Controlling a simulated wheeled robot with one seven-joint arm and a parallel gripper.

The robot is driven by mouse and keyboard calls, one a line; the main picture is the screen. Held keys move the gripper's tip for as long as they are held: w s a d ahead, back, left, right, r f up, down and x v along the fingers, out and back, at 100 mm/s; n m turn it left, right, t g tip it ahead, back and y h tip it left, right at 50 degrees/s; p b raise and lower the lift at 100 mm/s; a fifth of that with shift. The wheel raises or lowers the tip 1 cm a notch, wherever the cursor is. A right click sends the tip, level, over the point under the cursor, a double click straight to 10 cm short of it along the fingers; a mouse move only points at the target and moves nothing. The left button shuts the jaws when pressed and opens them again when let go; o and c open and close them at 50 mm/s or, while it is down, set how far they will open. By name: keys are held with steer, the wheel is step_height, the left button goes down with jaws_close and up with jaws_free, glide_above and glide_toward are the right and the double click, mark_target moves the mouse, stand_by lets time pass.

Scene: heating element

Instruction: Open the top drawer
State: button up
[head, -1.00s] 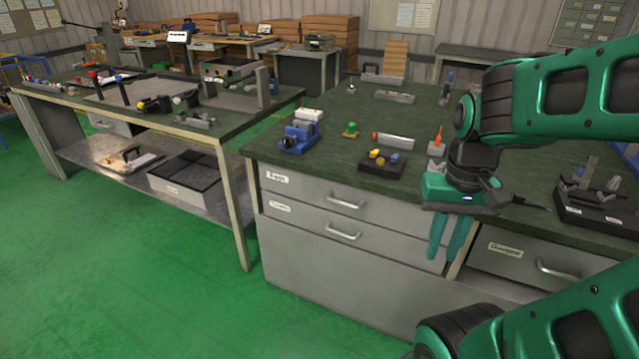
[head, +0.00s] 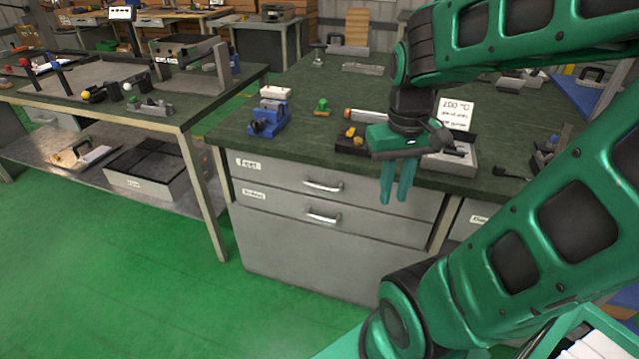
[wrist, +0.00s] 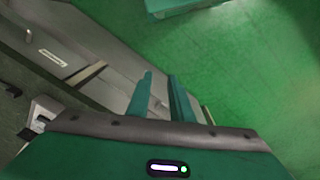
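The top drawer (head: 280,176) is a grey front just under the dark green worktop, in the head view. It looks closed, flush with the drawer below. Its curved metal handle (head: 323,187) is near its middle, and a white label sits at its upper left. My gripper (head: 394,202) points down in front of the right part of the drawer fronts, to the right of the handle and apart from it. In the wrist view, the two green fingers (wrist: 160,76) are spread with an empty gap between them. A grey labelled drawer front shows at the left there; which drawer is unclear.
A second drawer (head: 285,206) with a similar handle lies directly below. A blue vise (head: 268,120) and several small parts stand on the worktop (head: 300,150). A second table (head: 195,115) stands to the left. The green floor (head: 170,300) in front is clear.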

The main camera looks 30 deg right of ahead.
steer(key=w+d+f+n+h, duration=0.1)
steer(key=w+n, duration=0.2)
steer(key=w, duration=0.4)
steer(key=w+d+f+n, duration=0.2)
steer(key=w+n, duration=0.1)
steer(key=w, duration=0.5)
steer(key=n+t, duration=0.1)
steer(key=n, duration=0.5)
glide_toward(321, 187)
steer(key=f, duration=0.5)
steer(key=d+f, duration=0.1)
steer(key=f, duration=0.1)
steer(key=shift+w+d+f, duration=0.1)
steer(key=shift+w+f, duration=0.25)
steer(key=shift+f, duration=0.05)
steer(key=shift+c, duration=0.7)
jaws_close()
